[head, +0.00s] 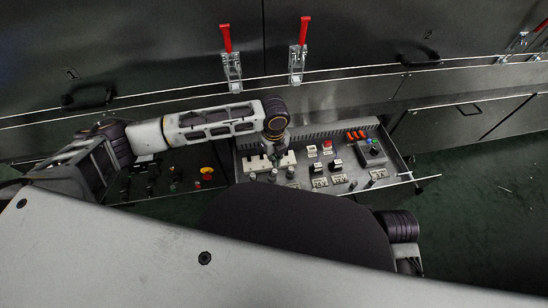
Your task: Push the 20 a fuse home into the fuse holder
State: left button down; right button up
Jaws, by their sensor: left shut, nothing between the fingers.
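My left arm reaches in from the left, and its gripper (274,157) points down at the left end of an open panel drawer. The gripper is small and dark here, and its fingers are shut and empty. It is over or against a cream-coloured block (288,159), which looks like the fuse holder. I cannot make out the 20 A fuse; it is too small or hidden by the gripper. Whether the fingertips touch anything is unclear. My right gripper is not in view.
The drawer (398,165) also carries knobs, a red button (327,144), orange parts (355,135) and a black box (371,152). A yellow-ringed red button (207,173) is left of it. Two red-handled latches (226,38) (304,30) stand on the dark wall behind.

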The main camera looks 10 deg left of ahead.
aim_at(274, 171)
pick_arm(q)
jog(key=shift+m, duration=1.2)
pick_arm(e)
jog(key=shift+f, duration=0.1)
pick_arm(q)
jog(key=shift+f+b, duration=1.6)
jog(key=shift+b, duration=0.2)
jog(key=shift+f+b, duration=1.4)
jog(key=shift+b, duration=0.3)
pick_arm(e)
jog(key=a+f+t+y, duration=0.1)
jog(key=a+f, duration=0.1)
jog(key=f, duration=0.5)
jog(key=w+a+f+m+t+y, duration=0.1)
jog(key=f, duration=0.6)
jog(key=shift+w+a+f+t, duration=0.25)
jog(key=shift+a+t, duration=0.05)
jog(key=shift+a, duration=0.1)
pick_arm(q)
jog(key=shift+f, duration=0.5)
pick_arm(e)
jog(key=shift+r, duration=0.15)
